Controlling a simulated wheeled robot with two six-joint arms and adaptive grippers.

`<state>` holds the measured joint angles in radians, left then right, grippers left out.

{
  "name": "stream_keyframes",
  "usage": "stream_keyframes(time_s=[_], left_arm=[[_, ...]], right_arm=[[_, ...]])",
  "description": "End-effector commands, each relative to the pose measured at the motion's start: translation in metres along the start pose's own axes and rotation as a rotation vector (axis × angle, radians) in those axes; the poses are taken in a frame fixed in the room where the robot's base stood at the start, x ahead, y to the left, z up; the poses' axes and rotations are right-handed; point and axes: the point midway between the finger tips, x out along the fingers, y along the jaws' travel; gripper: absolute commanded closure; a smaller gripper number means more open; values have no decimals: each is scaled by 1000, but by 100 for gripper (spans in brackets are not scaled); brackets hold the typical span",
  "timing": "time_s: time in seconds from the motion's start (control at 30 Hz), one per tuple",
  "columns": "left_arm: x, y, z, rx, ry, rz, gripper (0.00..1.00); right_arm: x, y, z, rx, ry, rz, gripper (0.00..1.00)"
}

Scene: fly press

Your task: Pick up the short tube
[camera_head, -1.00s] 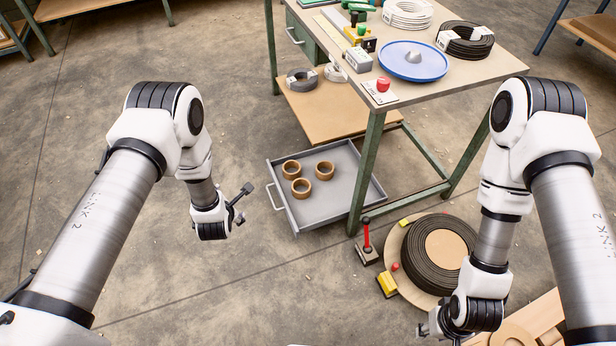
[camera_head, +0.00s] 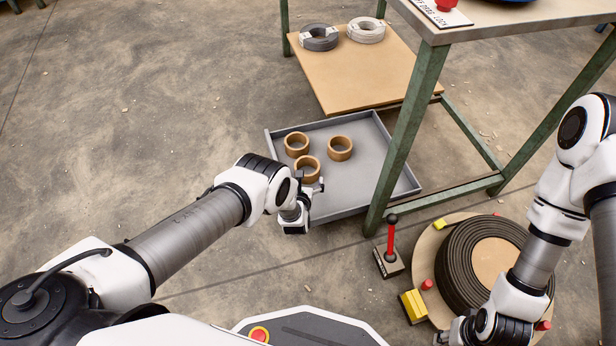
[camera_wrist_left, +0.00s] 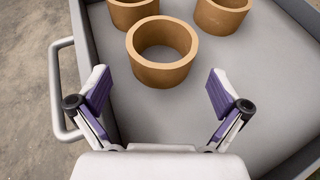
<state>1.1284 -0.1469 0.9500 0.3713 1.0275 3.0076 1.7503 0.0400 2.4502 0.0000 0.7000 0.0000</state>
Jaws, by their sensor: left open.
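Three short brown tubes stand on end in a grey drawer tray (camera_head: 372,180) low beside the bench. In the head view one tube is at the back left (camera_head: 297,145), one at the right (camera_head: 340,149), and the nearest tube (camera_head: 307,169) is closest to my left gripper (camera_head: 316,187). In the left wrist view the nearest tube (camera_wrist_left: 162,75) lies ahead of and between the open fingers of the left gripper (camera_wrist_left: 158,92), apart from both. The other two tubes are partly cut off at the top. My right gripper (camera_head: 445,338) is at the bottom edge; its fingers are hard to make out.
The tray's side walls and a loop handle (camera_wrist_left: 60,95) are close to the left gripper. A green bench leg (camera_head: 403,135) rises at the tray's right.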

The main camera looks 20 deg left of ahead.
Motion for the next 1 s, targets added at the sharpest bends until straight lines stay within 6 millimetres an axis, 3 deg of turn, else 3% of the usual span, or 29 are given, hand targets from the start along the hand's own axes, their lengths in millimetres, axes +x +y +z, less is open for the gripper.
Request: stream_keyframes(time_s=[0.03, 0.1, 0.43, 0.8, 1.0], left_arm=[[13, 0, -11, 0, -3, 0, 0], [23, 0, -10, 0, -2, 0, 0], [44, -1, -6, 1, 0, 0, 0], [83, -3, -10, 1, -3, 0, 0], [89, -3, -4, 1, 0, 0, 0]], right_arm=[[24, 0, 0, 0, 0, 0, 60], [39, 0, 0, 0, 0, 0, 60], [71, 0, 0, 0, 1, 0, 60], [154, 2, -5, 6, 13, 2, 60], [173, 3, -8, 7, 22, 3, 60]])
